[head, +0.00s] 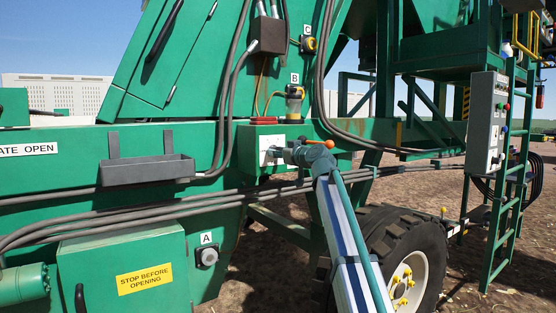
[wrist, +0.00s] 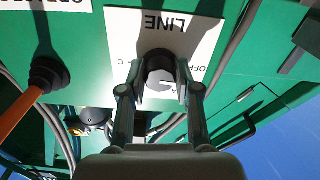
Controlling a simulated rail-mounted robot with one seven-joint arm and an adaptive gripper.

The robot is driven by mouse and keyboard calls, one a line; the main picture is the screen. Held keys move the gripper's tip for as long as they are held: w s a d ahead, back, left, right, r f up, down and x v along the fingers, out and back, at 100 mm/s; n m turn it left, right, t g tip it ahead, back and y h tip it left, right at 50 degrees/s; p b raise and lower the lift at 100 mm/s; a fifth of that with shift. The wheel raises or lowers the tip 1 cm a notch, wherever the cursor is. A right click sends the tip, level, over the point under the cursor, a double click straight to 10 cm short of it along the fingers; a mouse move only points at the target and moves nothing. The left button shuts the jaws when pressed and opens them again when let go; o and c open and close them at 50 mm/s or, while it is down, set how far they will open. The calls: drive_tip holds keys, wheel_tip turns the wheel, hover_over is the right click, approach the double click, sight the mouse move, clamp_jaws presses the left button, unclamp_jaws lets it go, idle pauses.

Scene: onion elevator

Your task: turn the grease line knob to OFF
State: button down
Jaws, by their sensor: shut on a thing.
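The grease line knob (wrist: 160,66) is a dark round knob on a white plate (wrist: 190,28) marked LINE, which appears upside down in the wrist view. My gripper (wrist: 161,88) is shut on the knob, one finger on each side. In the head view, my gripper (head: 288,155) reaches the white plate (head: 266,147) on the green box and hides the knob.
An orange-handled lever (head: 318,143) sits right beside my gripper; it also shows in the wrist view (wrist: 23,116). An amber reservoir (head: 294,103) under label B stands above. Hoses (head: 120,215) run below. A grey tray (head: 148,170) is left, a wheel (head: 408,255) lower right.

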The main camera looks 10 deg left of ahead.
drive_tip(key=shift+f+n+b, duration=0.1)
drive_tip(key=shift+n+b, duration=0.25)
drive_tip(key=shift+n, duration=0.25)
drive_tip(key=c, duration=0.8)
unclamp_jaws()
drive_tip(key=v, duration=1.2)
